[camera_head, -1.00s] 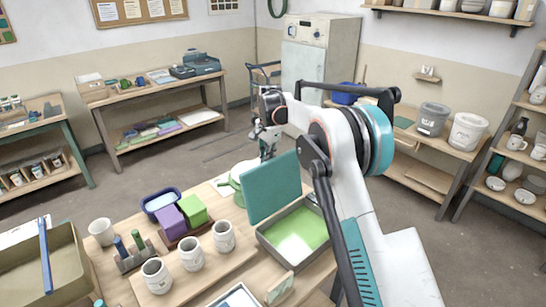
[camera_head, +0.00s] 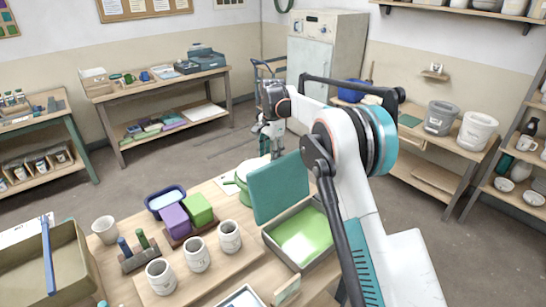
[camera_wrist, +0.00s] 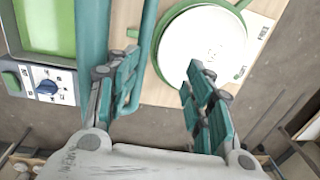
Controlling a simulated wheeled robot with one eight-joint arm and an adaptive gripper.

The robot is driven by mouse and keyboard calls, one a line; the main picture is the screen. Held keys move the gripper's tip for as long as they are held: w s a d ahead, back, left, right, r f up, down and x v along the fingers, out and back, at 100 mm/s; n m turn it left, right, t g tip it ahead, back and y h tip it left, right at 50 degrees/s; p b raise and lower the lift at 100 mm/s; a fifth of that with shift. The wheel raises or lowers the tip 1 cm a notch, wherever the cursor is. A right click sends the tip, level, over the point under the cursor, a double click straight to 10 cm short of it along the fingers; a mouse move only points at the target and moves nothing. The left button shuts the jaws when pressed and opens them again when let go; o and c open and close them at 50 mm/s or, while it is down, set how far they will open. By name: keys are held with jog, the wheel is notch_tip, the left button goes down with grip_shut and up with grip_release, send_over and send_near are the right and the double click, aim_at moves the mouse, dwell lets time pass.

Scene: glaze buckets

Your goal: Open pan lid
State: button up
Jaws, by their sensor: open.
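The pan (camera_head: 303,238) is a grey rectangular box with a bright green inside, on the front table. Its teal lid (camera_head: 278,188) stands upright along the pan's left side. In the wrist view the lid (camera_wrist: 92,50) shows nearly edge-on beside the green pan (camera_wrist: 45,28), with a teal bar handle (camera_wrist: 143,45) along its outer side. My gripper (camera_head: 273,150) is above and behind the lid. In the wrist view its fingers (camera_wrist: 162,60) are spread and hold nothing. The left finger overlaps the lid and handle area; I cannot tell whether it touches.
A white round-topped green vessel (camera_wrist: 203,45) sits just right of the handle. Green and purple blocks (camera_head: 198,209), a blue-rimmed tub (camera_head: 165,199) and several cups (camera_head: 196,255) stand left of the pan. A control dial (camera_wrist: 47,86) is on the pan's front.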

notch_tip(320, 180, up, 12)
jog(key=s+d, duration=0.2)
jog(key=shift+s, duration=0.4)
jog(key=s+d+r+n+t+b, duration=0.1)
jog(key=s+d+r+n, duration=0.15)
jog(key=s, duration=0.55)
jog(key=s+d+r+n+t+b, duration=0.1)
jog(key=s+d+r, duration=0.15)
jog(key=s, duration=0.45)
jog(key=s+d+r+n+t+b, duration=0.15)
jog(key=s+d, duration=0.25)
jog(key=s, duration=0.4)
jog(key=s+d+f+n+t, duration=0.1)
jog(key=s+f+n, duration=0.1)
jog(key=s+f, duration=0.2)
jog(key=s+d+f+n+t+b, duration=0.1)
jog(key=s+f, duration=0.3)
jog(key=s, duration=0.7)
jog(key=s+d+f+n+t+b, duration=0.1)
jog(key=s+d+f+n, duration=0.1)
jog(key=s+f, duration=0.2)
jog(key=s, duration=0.3)
jog(key=shift+s+d+f+n, duration=0.15)
jog(key=shift+d+f+n, duration=0.15)
jog(key=shift+n, duration=0.1)
